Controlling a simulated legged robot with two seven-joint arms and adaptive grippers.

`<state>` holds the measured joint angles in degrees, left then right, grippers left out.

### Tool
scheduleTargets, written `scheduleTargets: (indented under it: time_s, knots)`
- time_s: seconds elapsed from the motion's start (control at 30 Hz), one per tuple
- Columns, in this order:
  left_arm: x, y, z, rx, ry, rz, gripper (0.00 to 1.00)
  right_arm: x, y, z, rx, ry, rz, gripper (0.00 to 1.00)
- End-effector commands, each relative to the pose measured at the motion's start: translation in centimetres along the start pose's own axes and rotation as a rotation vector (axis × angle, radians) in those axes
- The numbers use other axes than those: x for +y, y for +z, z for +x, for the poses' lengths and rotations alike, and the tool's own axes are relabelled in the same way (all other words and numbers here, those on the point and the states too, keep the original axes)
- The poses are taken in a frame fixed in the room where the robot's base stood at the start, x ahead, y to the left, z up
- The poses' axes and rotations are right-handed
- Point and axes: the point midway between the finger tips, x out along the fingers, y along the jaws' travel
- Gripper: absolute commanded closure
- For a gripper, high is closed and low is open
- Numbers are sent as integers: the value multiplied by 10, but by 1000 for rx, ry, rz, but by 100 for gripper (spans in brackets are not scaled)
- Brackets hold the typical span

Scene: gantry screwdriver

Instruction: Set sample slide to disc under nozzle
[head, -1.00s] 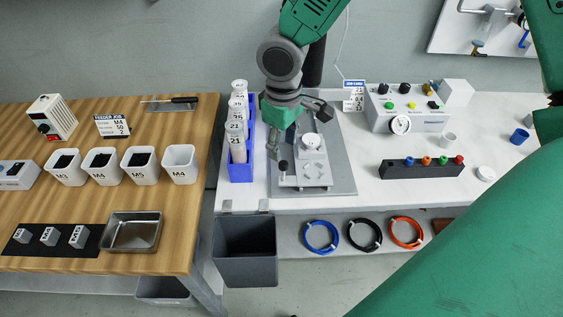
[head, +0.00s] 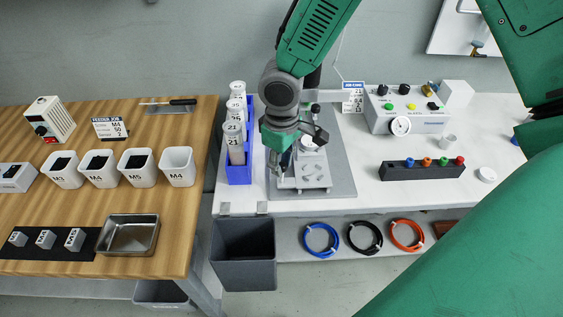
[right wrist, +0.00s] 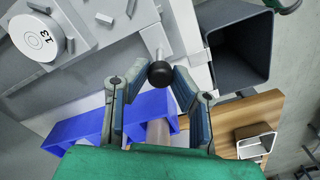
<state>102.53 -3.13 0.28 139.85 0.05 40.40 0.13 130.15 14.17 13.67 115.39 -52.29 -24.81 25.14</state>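My right gripper (head: 278,168) reaches down from the top of the head view at the left side of the grey nozzle stand (head: 345,180). In the right wrist view, its two fingers (right wrist: 150,85) are apart, with a black ball knob (right wrist: 160,74) between them near the tips. A clear gap shows on the left of the knob; contact on the right cannot be told. The knob sits on a light grey arm of the sample slide (head: 305,185). A round white disc (right wrist: 40,38) marked 13 lies on the stand. The nozzle is not clearly seen. My left gripper is not in view.
A blue rack (head: 238,174) with labelled white bottles stands close left of the gripper. A dark grey bin (head: 245,275) hangs at the table's front edge. A control box (head: 405,122) and a black block with coloured plugs (head: 420,172) stand to the right.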

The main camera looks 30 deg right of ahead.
Motion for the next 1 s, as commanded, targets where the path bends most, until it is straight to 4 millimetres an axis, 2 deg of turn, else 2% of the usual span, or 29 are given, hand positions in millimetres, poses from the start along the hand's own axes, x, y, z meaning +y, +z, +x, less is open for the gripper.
scheduleTargets:
  time_s: [0.17, 0.3, 0.5, 0.63, 0.93, 0.97, 1.0]
  knots:
    - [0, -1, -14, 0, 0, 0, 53, 14, -8, -2, -6, 2, 5, 100]
    - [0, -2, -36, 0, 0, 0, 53, 41, -28, -4, -5, 3, 6, 100]
    - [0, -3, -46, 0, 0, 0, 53, 73, -51, 0, -4, 2, 4, 100]
    - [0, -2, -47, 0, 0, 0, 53, 81, -56, 1, -5, 1, 2, 100]
    - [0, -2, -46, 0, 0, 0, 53, 82, -56, 2, -7, 1, 1, 100]
    - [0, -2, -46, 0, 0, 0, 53, 82, -56, 2, -7, 1, 1, 76]
    - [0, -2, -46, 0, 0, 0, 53, 82, -56, 2, -8, 1, 1, 62]
